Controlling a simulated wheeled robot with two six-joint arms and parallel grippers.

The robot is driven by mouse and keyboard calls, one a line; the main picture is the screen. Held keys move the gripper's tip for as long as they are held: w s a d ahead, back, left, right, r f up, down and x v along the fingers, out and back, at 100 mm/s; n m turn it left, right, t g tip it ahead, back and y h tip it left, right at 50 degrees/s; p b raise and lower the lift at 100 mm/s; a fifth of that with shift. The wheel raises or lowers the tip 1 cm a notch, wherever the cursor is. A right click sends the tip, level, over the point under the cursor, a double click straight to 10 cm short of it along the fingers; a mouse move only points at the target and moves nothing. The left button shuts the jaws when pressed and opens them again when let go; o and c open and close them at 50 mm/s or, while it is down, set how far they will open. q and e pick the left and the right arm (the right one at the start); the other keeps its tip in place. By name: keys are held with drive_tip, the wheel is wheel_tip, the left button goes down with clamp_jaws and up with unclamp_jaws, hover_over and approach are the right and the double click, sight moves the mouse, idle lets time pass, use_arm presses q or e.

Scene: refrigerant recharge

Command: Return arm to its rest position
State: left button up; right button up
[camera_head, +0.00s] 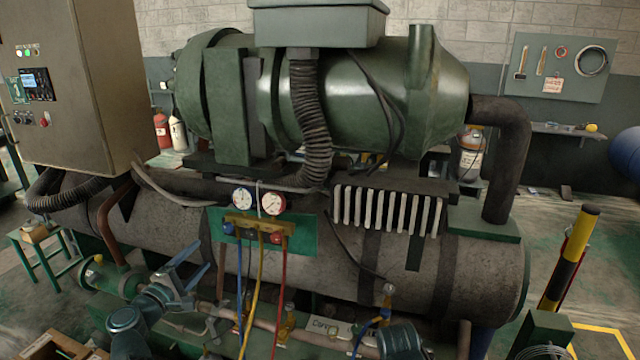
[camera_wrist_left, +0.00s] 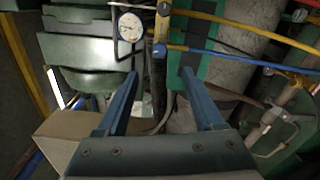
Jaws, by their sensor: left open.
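My left gripper (camera_head: 202,262) is low at the left of centre in the head view, in front of the dark tank. Its two blue fingers are spread apart, and nothing is held between them. In the left wrist view the open fingers (camera_wrist_left: 160,78) point toward the gauge manifold, with a white gauge (camera_wrist_left: 131,27) and a blue knob (camera_wrist_left: 160,51) beyond the tips. The manifold (camera_head: 258,227) hangs on a green plate with a white and a red gauge; the gripper is left of and below it.
Blue, yellow (camera_head: 261,290) and red hoses hang from the manifold, to the right of the left gripper. The dark tank (camera_head: 480,290) and green compressor (camera_head: 345,100) fill the middle. A grey cabinet (camera_head: 85,80) stands at left, and an open cardboard box (camera_head: 62,346) sits at the bottom left.

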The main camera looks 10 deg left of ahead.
use_arm(q)
drive_tip(key=d+f+m+g+h+p, duration=0.1)
drive_tip(key=d+f+m+g+h, duration=0.35)
drive_tip(key=d, duration=0.85)
drive_tip(key=d+f+m+g+h+p, duration=0.2)
drive_tip(key=d+f+m+g, duration=0.45)
drive_tip(key=d, duration=0.75)
drive_tip(key=s+d+f+m+g+y+p, duration=0.1)
drive_tip(key=s+d+f+m+g+y, duration=0.1)
drive_tip(key=s+d+m+g+y, duration=0.1)
drive_tip(key=s+d+f+m+g+y+p, duration=0.2)
drive_tip(key=s+d+m+g+y, duration=0.2)
drive_tip(key=s+d+m+y, duration=0.2)
drive_tip(key=s+d+m, duration=0.2)
drive_tip(key=s+m, duration=0.1)
drive_tip(key=s, duration=0.1)
drive_tip(key=shift+s+f, duration=0.25)
drive_tip(key=shift+f, duration=0.05)
